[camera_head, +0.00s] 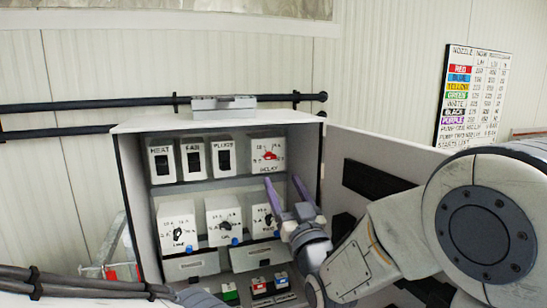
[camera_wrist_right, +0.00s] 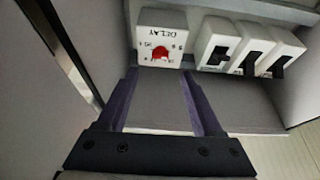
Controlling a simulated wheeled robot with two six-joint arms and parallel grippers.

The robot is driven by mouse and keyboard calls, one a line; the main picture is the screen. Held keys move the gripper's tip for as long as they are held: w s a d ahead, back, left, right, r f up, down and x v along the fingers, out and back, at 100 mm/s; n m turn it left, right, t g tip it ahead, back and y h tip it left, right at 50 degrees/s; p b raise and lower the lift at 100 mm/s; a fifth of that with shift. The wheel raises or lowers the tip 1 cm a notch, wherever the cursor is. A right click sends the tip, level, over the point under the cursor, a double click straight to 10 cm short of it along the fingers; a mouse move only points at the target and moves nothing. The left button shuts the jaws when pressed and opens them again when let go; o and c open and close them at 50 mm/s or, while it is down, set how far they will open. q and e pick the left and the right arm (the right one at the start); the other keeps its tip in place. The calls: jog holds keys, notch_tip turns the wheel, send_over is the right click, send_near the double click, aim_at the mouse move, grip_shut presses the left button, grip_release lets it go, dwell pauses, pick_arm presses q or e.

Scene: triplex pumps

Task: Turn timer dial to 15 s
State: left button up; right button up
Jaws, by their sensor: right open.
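The timer dial (camera_head: 269,155) is a red knob on a white box (camera_head: 266,146) marked DELAY, at the upper right inside the open cabinet. The dial also shows in the wrist view (camera_wrist_right: 161,55), upside down, with small marks around it that are too small to read surely. My right gripper (camera_head: 283,183) is open and empty, its two purple fingers pointing up toward the DELAY box from below. In the wrist view the fingertips (camera_wrist_right: 160,73) stand either side of the box's lower part, apart from the dial. My left gripper is not in view.
White boxes with dark switches (camera_head: 193,158) stand left of the DELAY box. A row of boxes with black knobs (camera_head: 224,219) is on the shelf below, close to my right gripper. The open cabinet door (camera_head: 345,152) is at the right. Coloured switches (camera_head: 259,285) sit at the bottom.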

aim_at(271, 159)
jog(key=p+x, duration=0.3)
jog(key=x, duration=0.4)
jog(key=shift+w+r+p, duration=0.1)
jog(key=shift+r+p, duration=0.05)
jog(key=shift+p, duration=0.25)
jog(key=shift+w+a, duration=0.15)
jog(key=shift+w, duration=0.25)
jog(key=shift+c, duration=0.3)
grip_shut()
